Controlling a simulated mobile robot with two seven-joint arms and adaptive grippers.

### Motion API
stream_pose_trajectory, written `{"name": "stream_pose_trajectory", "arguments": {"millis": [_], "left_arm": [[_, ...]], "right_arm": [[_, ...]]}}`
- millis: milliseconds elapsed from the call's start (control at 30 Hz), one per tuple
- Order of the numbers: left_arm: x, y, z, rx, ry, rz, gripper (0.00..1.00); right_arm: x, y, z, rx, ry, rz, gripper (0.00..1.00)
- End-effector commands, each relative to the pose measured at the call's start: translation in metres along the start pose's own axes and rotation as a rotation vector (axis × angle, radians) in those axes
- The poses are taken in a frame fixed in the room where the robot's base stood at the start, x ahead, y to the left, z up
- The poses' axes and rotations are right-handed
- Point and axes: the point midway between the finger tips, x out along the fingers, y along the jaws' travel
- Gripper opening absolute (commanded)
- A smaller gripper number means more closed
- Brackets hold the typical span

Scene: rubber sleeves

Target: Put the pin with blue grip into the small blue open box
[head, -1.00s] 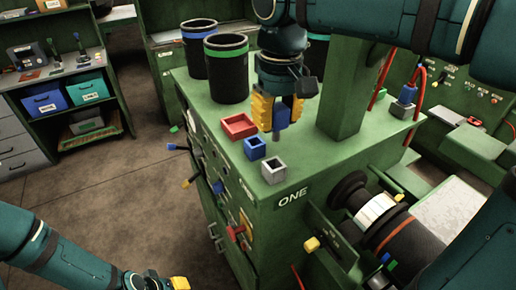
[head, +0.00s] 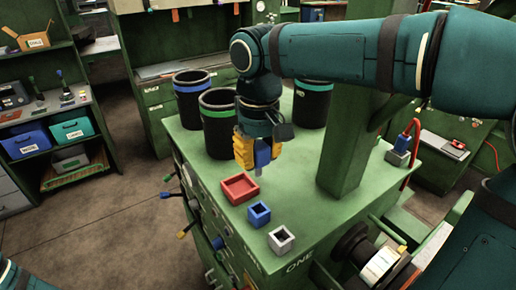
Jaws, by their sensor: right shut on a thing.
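My right gripper (head: 255,152), with yellow fingers, points down over the green machine top. It is shut on the pin with the blue grip (head: 263,154), which hangs upright with its grey tip (head: 258,172) down. The small blue open box (head: 259,214) stands on the machine top, nearer the front edge than the pin. The pin is beyond the box in the picture, not over it. Whether the tip touches the top is unclear. My left gripper is out of view; only a bit of that arm shows at the lower left.
A red open tray (head: 240,188) and a grey open box (head: 281,239) flank the blue box. Black bins, one with a blue band (head: 193,98) and one with a green band (head: 218,122), stand behind. A green post (head: 345,150) rises to the right of the gripper.

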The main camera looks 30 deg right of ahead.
Motion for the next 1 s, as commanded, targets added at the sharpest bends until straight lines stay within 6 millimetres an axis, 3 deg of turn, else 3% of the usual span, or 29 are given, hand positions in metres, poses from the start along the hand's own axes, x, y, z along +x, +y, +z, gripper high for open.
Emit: {"name": "stream_pose_trajectory", "arguments": {"millis": [1000], "left_arm": [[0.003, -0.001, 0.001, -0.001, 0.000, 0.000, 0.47]], "right_arm": [[0.042, 0.000, 0.000, 0.001, -0.002, 0.000, 0.00]]}}
